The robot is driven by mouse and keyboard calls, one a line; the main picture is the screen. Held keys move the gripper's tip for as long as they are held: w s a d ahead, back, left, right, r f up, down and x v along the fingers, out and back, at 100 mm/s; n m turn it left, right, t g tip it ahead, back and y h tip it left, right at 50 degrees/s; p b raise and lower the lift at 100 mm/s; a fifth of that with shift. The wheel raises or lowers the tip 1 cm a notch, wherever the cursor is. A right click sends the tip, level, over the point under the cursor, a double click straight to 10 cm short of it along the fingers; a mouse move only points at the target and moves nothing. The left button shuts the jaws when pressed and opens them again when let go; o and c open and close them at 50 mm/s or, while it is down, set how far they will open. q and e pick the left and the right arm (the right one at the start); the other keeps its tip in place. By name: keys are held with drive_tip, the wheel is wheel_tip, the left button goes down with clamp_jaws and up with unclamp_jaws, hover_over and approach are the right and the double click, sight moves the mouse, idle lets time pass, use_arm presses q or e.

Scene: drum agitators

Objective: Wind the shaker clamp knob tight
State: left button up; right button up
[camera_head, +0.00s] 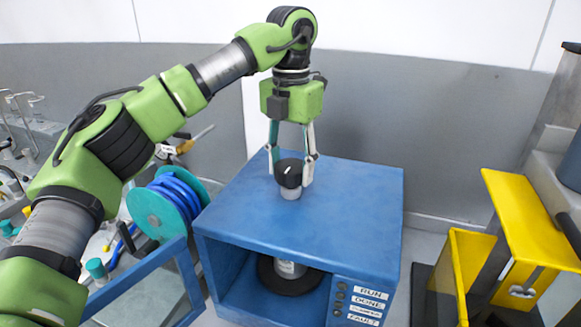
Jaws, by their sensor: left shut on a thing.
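The shaker (350,200) is a blue box with an open front. The clamp knob (289,172) is black with a white mark and stands on a short grey stem on the shaker's top. My left gripper (290,176) points down from above, with its two fingers on either side of the knob, shut on it. A can (290,268) stands inside the shaker on a dark round base, its upper part hidden by the shaker's top. My right gripper is not in view.
The blue door (142,275) swings open at the front left. A hose reel (168,208) with blue hose stands left of the shaker. A yellow step-like stand (520,220) is at the right. A label panel (362,300) with small buttons is on the shaker's front right.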

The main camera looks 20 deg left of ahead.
sight(291, 165)
use_arm(q)
drive_tip(key=shift+w+r+n, duration=0.15)
drive_tip(key=shift+r+n, duration=0.15)
drive_tip(key=shift+n, duration=0.1)
drive_tip(key=o, duration=1.1)
drive_tip(key=shift+f, duration=0.15)
wheel_tip(291, 165, up, 12)
idle(0.4)
